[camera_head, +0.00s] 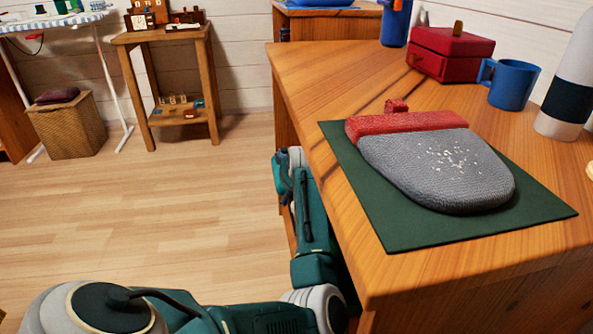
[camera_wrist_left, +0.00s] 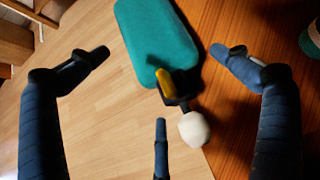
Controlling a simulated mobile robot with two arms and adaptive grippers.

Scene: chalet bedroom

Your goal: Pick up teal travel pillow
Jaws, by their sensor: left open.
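No travel pillow can be made out for certain in the head view. In the left wrist view a teal, flat, rounded slab (camera_wrist_left: 155,40) lies between my fingers' directions, with a yellow piece and a white ball at its lower end. I cannot tell whether it is the pillow. My left gripper (camera_wrist_left: 160,75) is open and empty, its fingers spread apart around that view. In the head view my left arm runs along the table's left side, and its far end is partly hidden by the table edge. My right gripper is not in view.
The wooden table (camera_head: 300,75) bears a green mat (camera_head: 390,225) with a grey and red padded pouch (camera_head: 440,165), a blue mug (camera_head: 513,85), a red box (camera_head: 450,52) and a white bottle (camera_head: 568,70). A small shelf (camera_head: 165,38) and wicker basket (camera_head: 67,125) stand left. The floor between is clear.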

